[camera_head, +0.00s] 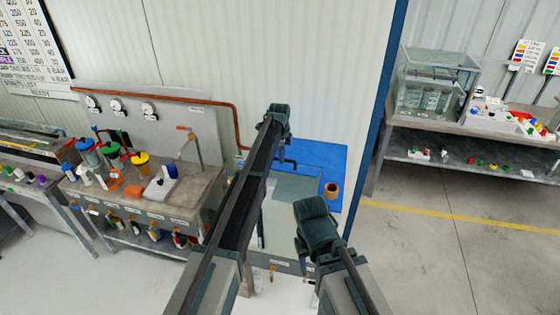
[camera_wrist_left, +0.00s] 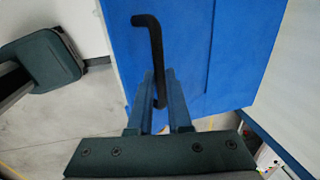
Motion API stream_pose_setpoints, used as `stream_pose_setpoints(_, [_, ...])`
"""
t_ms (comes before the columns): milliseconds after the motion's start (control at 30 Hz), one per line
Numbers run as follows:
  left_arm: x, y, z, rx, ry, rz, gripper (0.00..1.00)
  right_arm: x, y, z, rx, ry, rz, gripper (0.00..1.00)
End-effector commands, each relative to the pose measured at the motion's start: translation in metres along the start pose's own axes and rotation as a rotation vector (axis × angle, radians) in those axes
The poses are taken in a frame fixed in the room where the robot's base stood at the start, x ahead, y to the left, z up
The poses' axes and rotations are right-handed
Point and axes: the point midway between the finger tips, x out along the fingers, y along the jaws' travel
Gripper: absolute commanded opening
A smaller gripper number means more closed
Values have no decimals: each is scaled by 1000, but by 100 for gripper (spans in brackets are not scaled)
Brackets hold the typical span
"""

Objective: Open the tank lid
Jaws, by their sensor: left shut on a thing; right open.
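The blue tank lid (camera_head: 320,155) is at the centre of the head view, and it fills much of the left wrist view (camera_wrist_left: 230,60). A black bent handle (camera_head: 288,163) is on it; it also shows in the left wrist view (camera_wrist_left: 150,45). My left gripper (camera_wrist_left: 160,78) is shut on the handle, with a finger on each side of its lower part. In the head view my left gripper (camera_head: 276,118) hides its own fingertips. My right gripper (camera_head: 315,220) is open and apart from the lid, lower in the picture. I cannot tell whether the lid is raised.
A brown cup-like part (camera_head: 331,190) is at the blue right side of the tank. A sink bench (camera_head: 185,200) with bottles and gauges stands left. A copper pipe (camera_head: 236,118) runs along the wall. A bench with a glass tank (camera_head: 435,85) is at right; the floor before it is clear.

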Motion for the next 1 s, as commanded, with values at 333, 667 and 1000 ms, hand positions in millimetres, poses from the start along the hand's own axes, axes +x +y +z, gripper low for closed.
stream_pose_setpoints(333, [-6, -21, 0, 0, 0, -13, 0, -9, 1, 1, 8, 0, -1, 50])
stream_pose_setpoints(667, [-6, -20, -1, 0, 1, -13, 37, -9, 1, 1, 8, 0, -1, 50])
stream_pose_setpoints(1000, [-7, -18, 0, 0, 0, -10, 47, -10, 1, 1, 7, 0, -1, 50])
